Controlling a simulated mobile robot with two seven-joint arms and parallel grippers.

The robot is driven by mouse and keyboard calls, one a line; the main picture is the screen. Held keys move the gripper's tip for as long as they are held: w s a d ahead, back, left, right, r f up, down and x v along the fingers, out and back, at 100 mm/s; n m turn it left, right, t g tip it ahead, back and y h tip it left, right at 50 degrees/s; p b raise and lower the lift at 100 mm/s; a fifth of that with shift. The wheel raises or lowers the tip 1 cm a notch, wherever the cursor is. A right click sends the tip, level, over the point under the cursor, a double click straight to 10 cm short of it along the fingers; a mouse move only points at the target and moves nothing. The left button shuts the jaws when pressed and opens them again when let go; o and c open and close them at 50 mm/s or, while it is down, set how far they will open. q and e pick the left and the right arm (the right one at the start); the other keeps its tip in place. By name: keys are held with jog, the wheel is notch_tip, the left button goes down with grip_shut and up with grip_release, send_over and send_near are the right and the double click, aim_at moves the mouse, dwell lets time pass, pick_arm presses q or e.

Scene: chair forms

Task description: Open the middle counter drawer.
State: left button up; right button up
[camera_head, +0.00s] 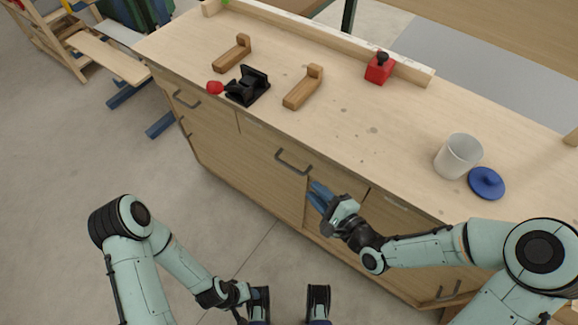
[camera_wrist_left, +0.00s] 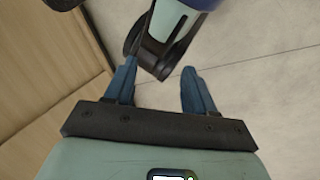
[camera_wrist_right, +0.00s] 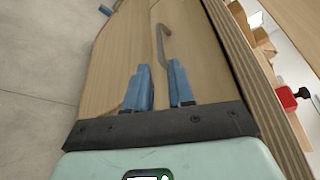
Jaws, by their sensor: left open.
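The middle counter drawer (camera_head: 262,145) has a light wood front and looks shut, flush with the counter. Its dark bar handle (camera_head: 293,162) also shows in the right wrist view (camera_wrist_right: 164,48), beyond the fingers and roughly in line with the gap between them. My right gripper (camera_head: 316,190) is in front of the counter, just below and right of the handle in the head view. Its blue fingers (camera_wrist_right: 159,67) are apart with nothing held. My left gripper (camera_wrist_left: 159,68) is open and empty in the left wrist view, low over the floor, away from the drawer.
The countertop (camera_head: 350,130) holds wooden blocks (camera_head: 303,88), a black holder (camera_head: 247,86), a red piece (camera_head: 379,68), a white cup (camera_head: 458,156) and a blue lid (camera_head: 486,183). Floor in front is clear.

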aim_at(292, 170)
pick_arm(q)
jog(key=w+a+f+t+y+b, duration=0.1)
jog(key=w+a+f+t+b, duration=0.25)
jog(key=w+f+b, duration=0.35)
pick_arm(e)
jog(key=x, duration=0.3)
jog(key=p+x, duration=0.1)
jog(key=x, duration=0.3)
jog(key=shift+f, duration=0.25)
jog(key=b+x, duration=0.1)
jog(key=x, duration=0.3)
pick_arm(q)
jog(key=shift+s+a+f+n+g, duration=0.15)
jog(key=shift+s+a+f+g, duration=0.15)
jog(key=shift+f, duration=0.25)
jog(key=shift+s+a+f+n+g, duration=0.1)
jog(key=shift+s+a+f+g, duration=0.1)
jog(key=shift+f+g, duration=0.25)
jog(key=shift+s+a+f+n+g, duration=0.15)
jog(key=shift+s+a+f+g, duration=0.1)
jog(key=shift+f, duration=0.4)
pick_arm(e)
jog(key=shift+w+a, duration=0.4)
jog(key=shift+w, duration=0.25)
grip_shut()
